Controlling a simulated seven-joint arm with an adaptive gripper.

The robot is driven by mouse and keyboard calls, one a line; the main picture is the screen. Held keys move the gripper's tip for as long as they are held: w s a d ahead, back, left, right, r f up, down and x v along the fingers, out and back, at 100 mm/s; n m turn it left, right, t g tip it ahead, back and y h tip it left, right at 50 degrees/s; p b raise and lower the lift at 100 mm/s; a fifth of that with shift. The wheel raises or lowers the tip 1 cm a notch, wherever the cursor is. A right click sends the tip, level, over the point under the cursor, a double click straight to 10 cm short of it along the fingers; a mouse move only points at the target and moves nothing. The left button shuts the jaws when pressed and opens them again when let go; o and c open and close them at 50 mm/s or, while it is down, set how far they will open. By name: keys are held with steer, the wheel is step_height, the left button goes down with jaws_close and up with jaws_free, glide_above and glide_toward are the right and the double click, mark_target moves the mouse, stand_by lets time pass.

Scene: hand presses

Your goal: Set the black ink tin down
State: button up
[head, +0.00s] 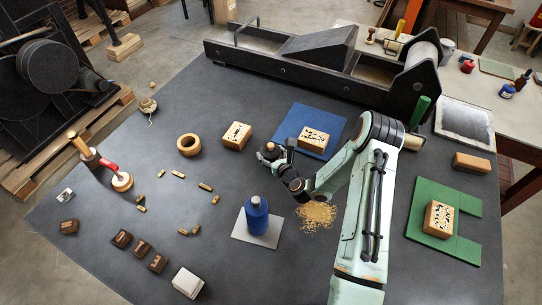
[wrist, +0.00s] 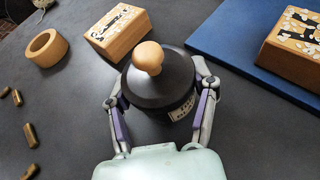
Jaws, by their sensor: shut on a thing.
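The black ink tin (wrist: 160,82) is round and dark, with a domed lid and a pale wooden knob on top. In the wrist view my gripper (wrist: 158,100) has one finger on each side of it and is shut on it. The tin looks upright. In the head view the tin (head: 268,153) is small and partly hidden by my gripper (head: 277,160), just left of the blue mat. I cannot tell whether its base touches the table.
A blue mat (head: 288,131) with a wooden block (head: 313,138) lies to the right. Another block (head: 237,136) and a wooden ring (head: 189,145) stand behind and left. A blue bottle (head: 257,216) stands on a grey sheet in front. Bare table lies left of the tin.

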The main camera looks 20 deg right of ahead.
steer(key=shift+f, duration=0.65)
steer(key=o, duration=1.2)
steer(key=shift+f, duration=0.15)
steer(key=shift+s+r, duration=0.25)
steer(key=v, duration=1.1)
steer(key=shift+s+r, duration=0.15)
steer(key=shift+s, duration=0.1)
